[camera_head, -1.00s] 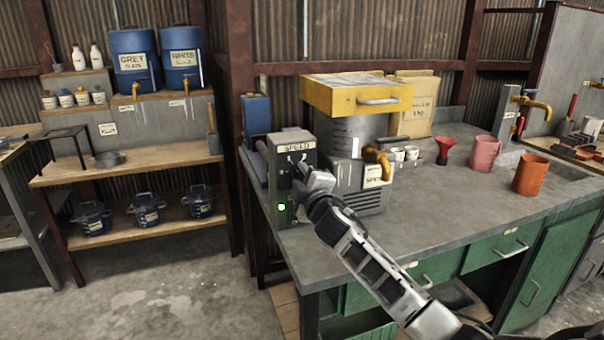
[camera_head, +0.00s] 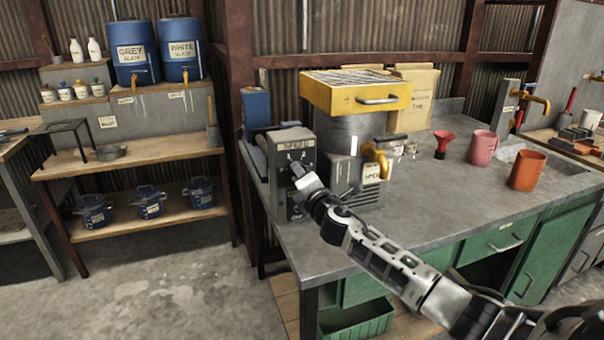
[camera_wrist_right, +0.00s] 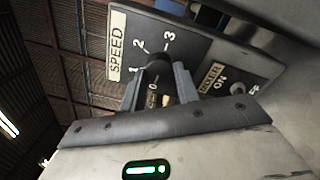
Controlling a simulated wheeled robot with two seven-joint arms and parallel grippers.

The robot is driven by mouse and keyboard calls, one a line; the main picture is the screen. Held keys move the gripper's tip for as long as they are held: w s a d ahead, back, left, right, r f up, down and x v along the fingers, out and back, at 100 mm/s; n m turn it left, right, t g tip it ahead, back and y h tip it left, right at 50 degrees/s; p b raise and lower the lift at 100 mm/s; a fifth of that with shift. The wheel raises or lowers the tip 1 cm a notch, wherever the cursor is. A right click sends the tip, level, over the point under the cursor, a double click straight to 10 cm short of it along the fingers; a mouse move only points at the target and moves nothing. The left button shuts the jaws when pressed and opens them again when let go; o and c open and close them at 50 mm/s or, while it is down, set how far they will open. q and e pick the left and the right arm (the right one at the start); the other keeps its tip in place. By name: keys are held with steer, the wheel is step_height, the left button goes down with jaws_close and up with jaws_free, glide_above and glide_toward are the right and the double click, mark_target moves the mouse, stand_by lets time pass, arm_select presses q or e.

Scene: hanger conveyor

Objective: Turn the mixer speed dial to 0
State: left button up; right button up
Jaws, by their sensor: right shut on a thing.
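The grey mixer control box (camera_head: 307,146), labelled SPEED, stands at the bench's left end, beside the mixer (camera_head: 341,132). My right gripper (camera_head: 298,172) reaches the panel from the front. In the wrist view its two fingers (camera_wrist_right: 158,86) are on either side of the dial, shut on it. The dial's pointer is partly hidden, so I cannot tell its exact setting. My left gripper is not in view.
A MIXER ON/OFF switch (camera_wrist_right: 237,88) sits beside the dial. A yellow tray (camera_head: 357,97) tops the mixer. Shelves stand left.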

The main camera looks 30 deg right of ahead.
steer(key=shift+n, duration=0.6)
steer(key=o, duration=1)
steer(key=shift+s, duration=0.1)
steer(key=b+v, duration=0.1)
steer(key=v, duration=1.4)
steer(key=shift+s+a, duration=0.1)
steer(key=shift+s, duration=0.25)
